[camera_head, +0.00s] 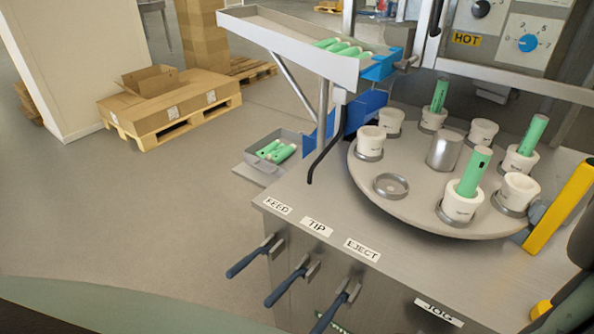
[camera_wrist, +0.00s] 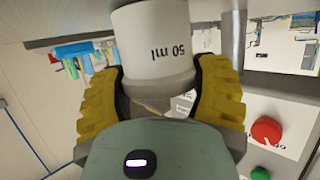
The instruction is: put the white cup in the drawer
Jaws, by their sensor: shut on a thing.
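A white cup (camera_wrist: 152,45) marked "50 ml" is held in the wrist view. My gripper (camera_wrist: 160,95), with ridged yellow fingers, is shut on it from both sides. The printing on the cup appears upside down in this view, and the cup's upper end is cut off by the frame edge. In the head view I cannot make out my gripper or the held cup. Other white cups stand in holders on the round turntable (camera_head: 415,212), some with green tubes in them. One holder (camera_head: 391,186) is empty. I cannot make out a drawer in either view.
Three levers (camera_head: 287,288) stick out from the machine front below the FEED, TIP and EJECT labels. A grey bin (camera_head: 262,165) with green tubes sits beside the machine under a sloping chute (camera_head: 290,40). A yellow bar (camera_head: 560,205) stands at right.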

